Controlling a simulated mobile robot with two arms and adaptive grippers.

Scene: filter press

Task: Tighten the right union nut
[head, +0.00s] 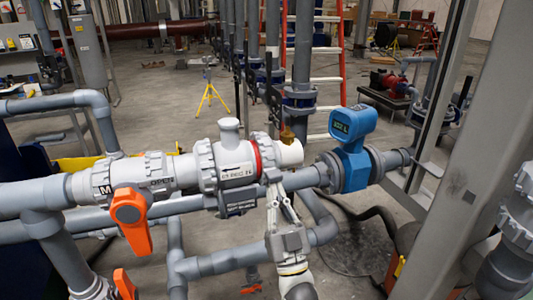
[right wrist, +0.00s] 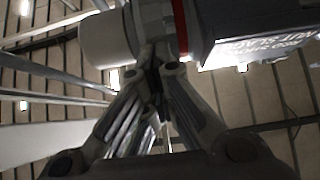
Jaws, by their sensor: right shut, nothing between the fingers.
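The light grey union fitting (head: 232,165) sits in the pipe run at the middle of the head view. Its right union nut (head: 267,150) is the ribbed ring beside a red band (head: 257,157); a white pipe stub (head: 290,151) sticks out to its right. My right gripper (head: 272,176) comes up from below, its fingers shut and empty just under the nut. In the right wrist view the closed fingertips (right wrist: 155,55) lie below the fitting, between the white stub (right wrist: 106,38) and the red band (right wrist: 181,28). I cannot tell whether they touch the nut. My left gripper is out of view.
A valve with an orange handle (head: 130,215) is left of the fitting. A blue meter (head: 350,150) stands close on the right. Grey pipes (head: 215,262) run below.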

